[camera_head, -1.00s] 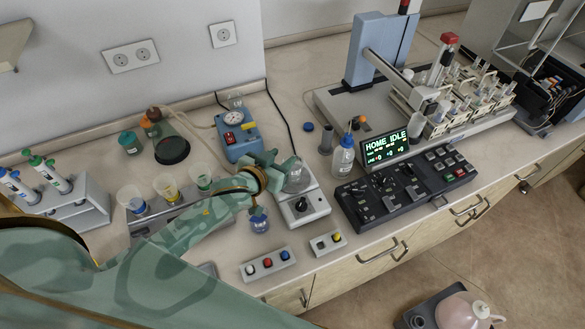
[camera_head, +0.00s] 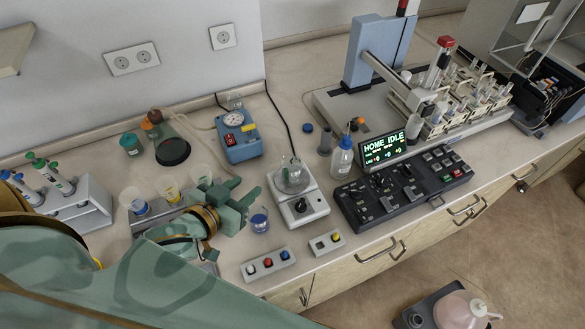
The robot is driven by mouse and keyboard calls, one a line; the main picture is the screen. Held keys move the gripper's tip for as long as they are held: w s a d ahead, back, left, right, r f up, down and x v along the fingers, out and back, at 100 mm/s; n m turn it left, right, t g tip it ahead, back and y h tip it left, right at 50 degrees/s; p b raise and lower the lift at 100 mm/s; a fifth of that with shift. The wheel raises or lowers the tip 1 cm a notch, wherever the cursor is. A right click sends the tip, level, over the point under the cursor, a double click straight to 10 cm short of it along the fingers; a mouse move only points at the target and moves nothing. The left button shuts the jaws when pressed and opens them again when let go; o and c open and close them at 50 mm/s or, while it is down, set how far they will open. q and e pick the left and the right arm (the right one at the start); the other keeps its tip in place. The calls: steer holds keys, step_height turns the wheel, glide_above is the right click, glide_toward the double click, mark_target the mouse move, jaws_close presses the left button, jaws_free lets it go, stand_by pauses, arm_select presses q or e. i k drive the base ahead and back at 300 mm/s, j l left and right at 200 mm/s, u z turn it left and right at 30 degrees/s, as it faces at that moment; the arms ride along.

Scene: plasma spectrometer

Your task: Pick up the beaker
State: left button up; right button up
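A small glass beaker (camera_head: 259,220) with blue liquid stands upright on the bench, left of the hotplate stirrer (camera_head: 302,208). A clear, rounded glass vessel (camera_head: 291,177) stands on the stirrer's top plate; I cannot tell whether it is a beaker or a flask. My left gripper (camera_head: 247,191) is green, just above and left of the small beaker in the picture. Its fingers point right toward the stirrer and look spread, with nothing visible between them. It appears apart from both glass vessels. My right gripper is out of view.
Several coloured-liquid cups in a rack (camera_head: 160,212) and a pipette stand (camera_head: 90,205) are at left. A button box (camera_head: 268,264) and a smaller switch box (camera_head: 327,242) lie in front. A wash bottle (camera_head: 342,158) and control panel (camera_head: 403,193) are to the right.

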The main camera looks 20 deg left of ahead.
mark_target(258, 218)
steer(key=k, duration=1)
